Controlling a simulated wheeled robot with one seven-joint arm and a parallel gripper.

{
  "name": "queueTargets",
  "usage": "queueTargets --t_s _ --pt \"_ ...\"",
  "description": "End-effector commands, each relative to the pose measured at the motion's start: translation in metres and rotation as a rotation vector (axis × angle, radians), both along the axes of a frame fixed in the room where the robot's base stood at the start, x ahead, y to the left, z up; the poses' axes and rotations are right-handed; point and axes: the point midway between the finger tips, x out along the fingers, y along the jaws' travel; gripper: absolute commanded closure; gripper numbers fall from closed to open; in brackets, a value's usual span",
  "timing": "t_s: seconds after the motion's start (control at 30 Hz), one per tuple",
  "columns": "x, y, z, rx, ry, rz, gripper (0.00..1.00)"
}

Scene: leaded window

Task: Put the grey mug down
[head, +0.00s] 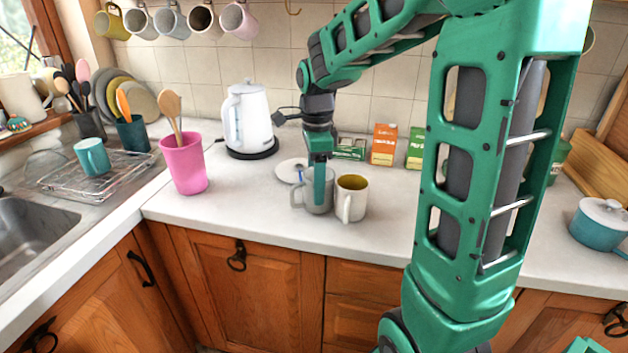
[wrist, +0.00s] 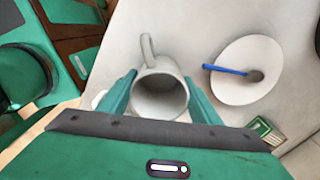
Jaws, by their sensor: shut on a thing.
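The grey mug (head: 317,192) is upright at the worktop in the head view, its handle to the left. I cannot tell for sure whether its base touches the worktop. In the wrist view the grey mug (wrist: 160,95) shows its open, empty inside. My gripper (head: 319,178) comes down on it from above and is shut on it, one finger on each side of the mug in the wrist view (wrist: 160,93). The mug's far side is hidden in the head view.
A white mug with a yellow inside (head: 351,199) stands close on the right. A white plate (head: 289,171) with a blue-handled spoon lies behind. A pink cup (head: 184,165), a kettle (head: 248,120) and cartons (head: 383,145) stand around. The worktop (head: 250,205) is clear to the left.

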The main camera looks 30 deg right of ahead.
Motion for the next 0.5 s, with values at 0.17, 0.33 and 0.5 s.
queueTargets --t_s 0.17,0.33,0.5 --pt "0.003 0.0 -0.006 0.0 0.001 0.008 0.78" --pt "0.004 0.003 -0.006 0.0 0.0 0.013 0.78" --pt "0.004 0.005 -0.008 0.0 0.001 0.016 0.33"
